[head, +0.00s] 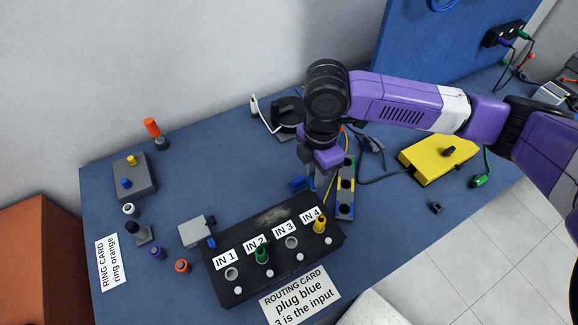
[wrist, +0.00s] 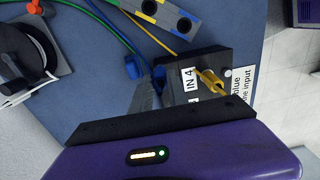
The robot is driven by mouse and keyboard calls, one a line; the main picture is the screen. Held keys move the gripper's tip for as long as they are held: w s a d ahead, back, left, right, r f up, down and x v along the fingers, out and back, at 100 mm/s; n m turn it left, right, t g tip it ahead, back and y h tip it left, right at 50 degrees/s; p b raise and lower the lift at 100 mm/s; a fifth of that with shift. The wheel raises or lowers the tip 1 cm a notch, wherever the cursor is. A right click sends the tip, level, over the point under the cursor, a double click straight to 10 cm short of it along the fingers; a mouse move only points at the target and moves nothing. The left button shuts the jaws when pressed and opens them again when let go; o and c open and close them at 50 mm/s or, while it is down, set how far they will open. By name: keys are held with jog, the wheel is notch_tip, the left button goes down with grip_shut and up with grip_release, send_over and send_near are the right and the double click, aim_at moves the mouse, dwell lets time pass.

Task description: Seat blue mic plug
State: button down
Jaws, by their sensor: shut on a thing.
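The blue mic plug (head: 299,183) is held by my gripper (head: 316,181), just behind the black input box (head: 222,292). Blue parts also show beside the grey finger in the wrist view (wrist: 132,67); the jaws hide much of the plug. The box has sockets IN 1 to IN 4. A green plug (head: 262,254) stands in IN 2 and a yellow plug (head: 320,223) in IN 4. IN 1 (head: 231,274) and the IN 3 socket (head: 291,242) are empty. The routing card (head: 300,296) reads "plug blue" and "3 is the input".
A grey strip (head: 345,206) with blue and yellow marks and dark holes lies right of my gripper. A yellow box (head: 434,158) sits farther right. A grey box (head: 193,231) stands left of the input box. Loose cables cross the blue bench behind.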

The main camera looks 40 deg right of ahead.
jog(key=s+d+n+b, duration=0.1)
jog(key=s+d+n, duration=0.3)
jog(key=s+n, duration=0.3)
jog(key=shift+s+f, duration=0.25)
jog(key=shift+s, duration=0.4)
jog(key=shift+b, duration=0.3)
jog(key=shift+f+b, duration=2.25)
jog(key=shift+f+b, duration=0.2)
jog(key=shift+b, duration=0.2)
jog(key=shift+f+b, duration=0.3)
jog(key=shift+f, duration=0.05)
jog(key=shift+f+b, duration=0.6)
jog(key=shift+f, duration=0.05)
